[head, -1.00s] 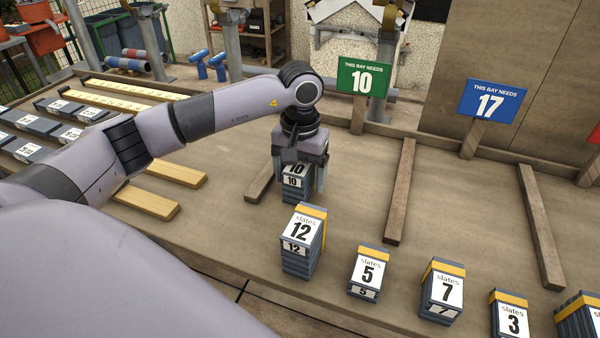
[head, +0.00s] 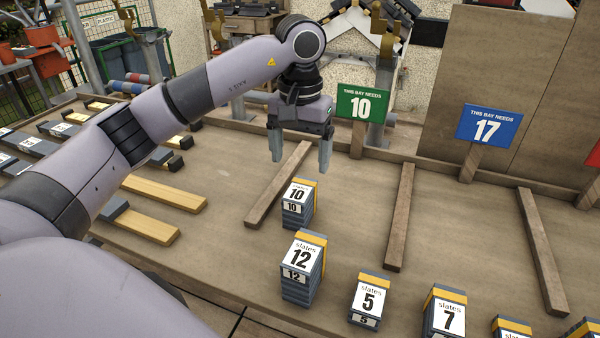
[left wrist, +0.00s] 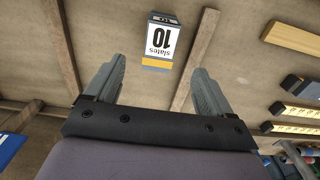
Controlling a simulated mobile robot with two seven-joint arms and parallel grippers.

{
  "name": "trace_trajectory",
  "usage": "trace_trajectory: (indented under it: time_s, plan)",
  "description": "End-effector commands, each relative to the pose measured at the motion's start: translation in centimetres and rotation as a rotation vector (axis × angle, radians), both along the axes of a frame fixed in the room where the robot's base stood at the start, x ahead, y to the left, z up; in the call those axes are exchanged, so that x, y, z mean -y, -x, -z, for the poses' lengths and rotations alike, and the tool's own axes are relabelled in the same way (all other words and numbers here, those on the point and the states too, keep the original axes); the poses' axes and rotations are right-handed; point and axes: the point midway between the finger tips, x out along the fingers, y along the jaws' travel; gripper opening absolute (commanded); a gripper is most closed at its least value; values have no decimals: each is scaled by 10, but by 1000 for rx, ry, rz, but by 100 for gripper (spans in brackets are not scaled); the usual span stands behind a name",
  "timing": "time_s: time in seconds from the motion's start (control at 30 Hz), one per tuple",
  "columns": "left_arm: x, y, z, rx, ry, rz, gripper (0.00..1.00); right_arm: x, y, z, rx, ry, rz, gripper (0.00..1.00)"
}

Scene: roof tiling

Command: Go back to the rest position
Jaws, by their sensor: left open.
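My left gripper (head: 301,150) is open and empty, raised above the board behind the stack of slates labelled 10. In the left wrist view its two fingers (left wrist: 155,88) are spread with nothing between them. The 10 stack (head: 298,203) stands upright on the board, just behind the 12 stack (head: 303,268); it also shows in the left wrist view (left wrist: 159,40), apart from the fingers. The green sign reading 10 (head: 362,104) stands behind the gripper to the right. My right gripper is not in view.
Stacks labelled 5 (head: 369,300) and 7 (head: 444,312) stand along the front, with more at the lower right. Wooden battens (head: 399,218) divide the board. A blue sign reading 17 (head: 489,125) stands at the back. Boards and slates lie at left.

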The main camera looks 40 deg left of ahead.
Motion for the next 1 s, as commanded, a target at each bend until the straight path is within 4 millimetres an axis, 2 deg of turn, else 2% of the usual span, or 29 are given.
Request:
trace_trajectory:
  time_s: [0.13, 0.73, 0.87, 1.0]
  plan:
    - [0, 0, -10, 0, 0, 0, 83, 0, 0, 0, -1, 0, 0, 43]
    - [0, 0, -14, 0, 0, 0, 83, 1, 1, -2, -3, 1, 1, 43]
    - [0, 0, -35, 0, 1, 1, 83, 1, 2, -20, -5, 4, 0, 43]
    - [0, 0, -73, 0, 0, 0, 83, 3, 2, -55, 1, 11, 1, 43]
